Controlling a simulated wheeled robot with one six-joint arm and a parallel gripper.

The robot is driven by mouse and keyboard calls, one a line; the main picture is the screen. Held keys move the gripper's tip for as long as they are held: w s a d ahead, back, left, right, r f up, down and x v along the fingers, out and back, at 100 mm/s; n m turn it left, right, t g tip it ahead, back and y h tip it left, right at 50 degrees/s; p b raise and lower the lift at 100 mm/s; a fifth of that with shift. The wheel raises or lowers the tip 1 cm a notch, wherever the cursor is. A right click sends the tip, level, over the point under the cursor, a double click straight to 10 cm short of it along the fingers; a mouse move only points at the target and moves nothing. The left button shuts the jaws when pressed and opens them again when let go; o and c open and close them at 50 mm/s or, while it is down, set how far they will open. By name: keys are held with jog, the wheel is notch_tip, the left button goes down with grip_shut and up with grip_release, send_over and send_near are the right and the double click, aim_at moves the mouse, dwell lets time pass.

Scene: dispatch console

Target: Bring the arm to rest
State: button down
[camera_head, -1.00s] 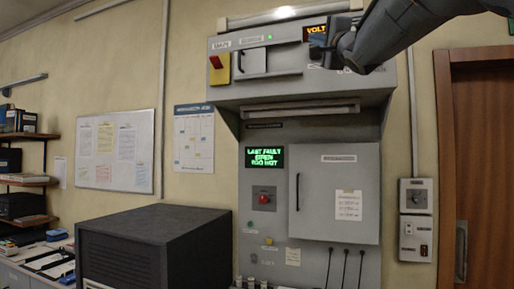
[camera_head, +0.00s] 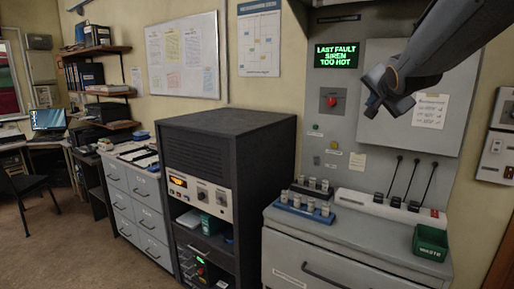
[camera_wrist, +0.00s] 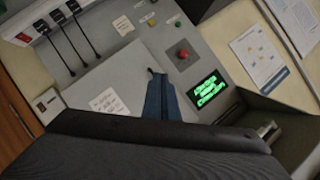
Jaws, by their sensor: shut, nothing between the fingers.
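My gripper (camera_head: 384,101) hangs at the upper right of the head view, at the end of my dark arm. Its fingers are together with nothing between them. It appears in front of the grey cabinet door (camera_head: 383,128) of the console; its exact distance from the door is hard to tell. In the wrist view the shut fingers (camera_wrist: 158,78) show as a dark blue shape over the panel. The green-lettered display (camera_head: 336,54) reads "LAST FAULT SIREN TOO HOT". A red knob (camera_head: 331,101) sits below it.
The console's worktop holds a blue rack (camera_head: 303,209) of small cylinders, a white strip (camera_head: 385,208) with several black cables and a green waste bin (camera_head: 430,243). A dark equipment rack (camera_head: 222,130) stands left. Open floor (camera_head: 60,240) lies at the far left.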

jog(key=s+a+f+n+g+b, duration=0.1)
jog(key=s+a+f+n+g, duration=0.2)
jog(key=f, duration=0.6)
jog(key=s+a+f+n+g+y+b, duration=0.15)
jog(key=s+f, duration=0.25)
jog(key=f, duration=0.5)
jog(key=s+a+f+n+g+b, duration=0.1)
jog(key=s+a+f+n+g, duration=0.2)
jog(key=f, duration=0.6)
jog(key=s+a+f+n+g+b, duration=0.1)
jog(key=s+a+f+n+g, duration=0.1)
jog(key=s+f, duration=0.5)
jog(key=s+a+f+n+g+y+b, duration=0.1)
jog(key=s+a+f+n+g, duration=0.1)
jog(key=s+f, duration=0.6)
jog(key=s+a+g, duration=0.1)
jog(key=s+a, duration=0.1)
jog(key=s, duration=0.1)
jog(key=shift+s+f, duration=0.25)
jog(key=shift+s, duration=0.15)
jog(key=shift+a, duration=0.1)
